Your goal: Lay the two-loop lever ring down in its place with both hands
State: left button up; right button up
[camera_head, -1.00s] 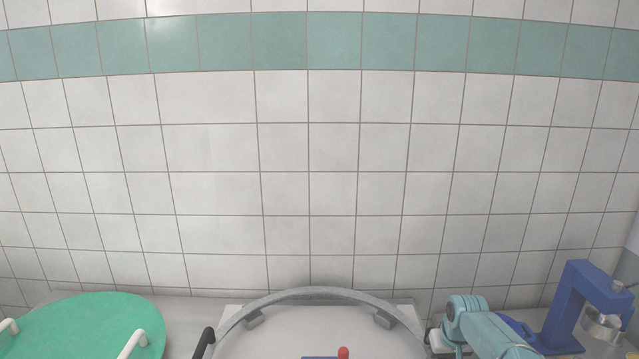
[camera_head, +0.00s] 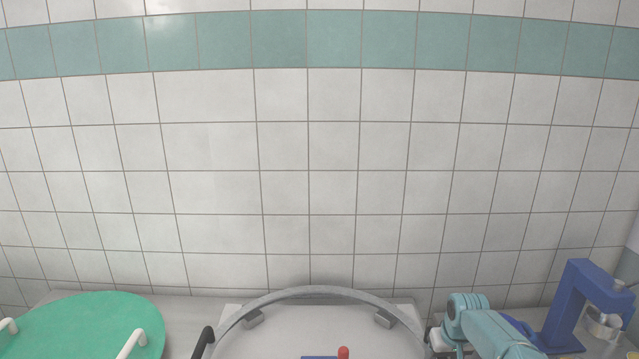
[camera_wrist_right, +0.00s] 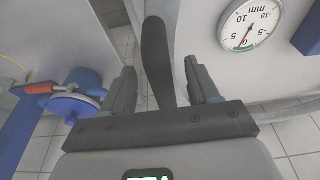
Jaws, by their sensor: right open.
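The lever ring (camera_head: 316,291) shows in the head view as a grey arc over a pale round surface at the bottom middle; its near part is cut off. One black loop handle (camera_head: 203,343) stands at its left side. My right arm reaches the ring's right side and largely hides that side. In the right wrist view a black loop handle (camera_wrist_right: 158,65) rises between the two fingers of my right gripper (camera_wrist_right: 160,76). The fingers are apart, with a visible gap on each side of the handle. My left gripper is not in view.
A green round lid (camera_head: 90,325) with white handles lies at the left. A blue stand (camera_head: 570,310) is at the far right. A red-tipped part (camera_head: 343,352) shows at the bottom middle. The right wrist view shows a dial gauge (camera_wrist_right: 250,22) and a blue wheel (camera_wrist_right: 78,100).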

jog(key=b+v, duration=0.2)
jog(key=v, duration=1.4)
